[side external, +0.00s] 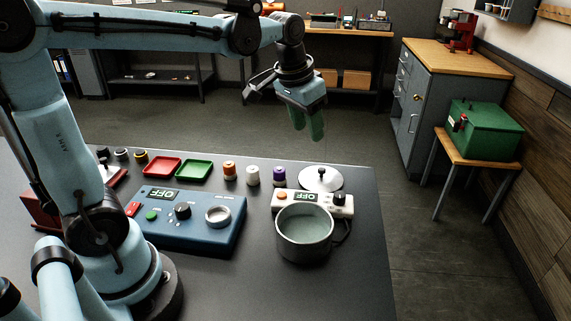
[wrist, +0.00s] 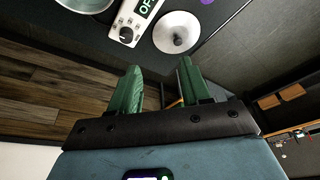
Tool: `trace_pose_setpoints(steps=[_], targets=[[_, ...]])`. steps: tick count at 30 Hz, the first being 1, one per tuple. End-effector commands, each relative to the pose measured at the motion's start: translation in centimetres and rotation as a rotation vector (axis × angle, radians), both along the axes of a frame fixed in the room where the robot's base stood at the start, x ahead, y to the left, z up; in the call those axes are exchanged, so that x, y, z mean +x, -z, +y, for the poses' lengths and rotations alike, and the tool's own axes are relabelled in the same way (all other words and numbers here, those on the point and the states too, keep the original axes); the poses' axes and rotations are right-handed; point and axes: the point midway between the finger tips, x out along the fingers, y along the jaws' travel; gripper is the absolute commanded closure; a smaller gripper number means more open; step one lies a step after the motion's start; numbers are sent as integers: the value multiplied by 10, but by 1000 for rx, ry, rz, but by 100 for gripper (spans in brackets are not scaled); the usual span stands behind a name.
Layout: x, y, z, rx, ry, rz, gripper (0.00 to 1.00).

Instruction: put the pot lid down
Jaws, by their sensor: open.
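The pot lid (side external: 321,179) is a pale round disc with a dark knob, lying on the dark table behind the white OFF unit. It also shows in the wrist view (wrist: 177,33), near the table edge. The grey pot (side external: 305,236) stands uncovered in front of the white unit; part of its rim shows in the wrist view (wrist: 86,3). My gripper (side external: 314,125) has green fingers and hangs above and behind the lid, apart from it. In the wrist view my gripper (wrist: 160,85) is open, with nothing between its fingers.
The white OFF unit (side external: 313,204) sits between pot and lid. A blue control box (side external: 187,222) is to the left. Orange, white and purple capped containers stand left of the lid, with red and green trays (side external: 194,170) beyond. The table's front right is clear.

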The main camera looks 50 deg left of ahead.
Motion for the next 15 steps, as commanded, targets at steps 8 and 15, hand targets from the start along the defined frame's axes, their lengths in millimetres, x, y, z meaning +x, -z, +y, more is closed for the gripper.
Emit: trace_pose_setpoints(steps=[8,15], targets=[[-67,14,-19,-5,5,-174,53],[-103,39,-28,-17,6,-290,53]])
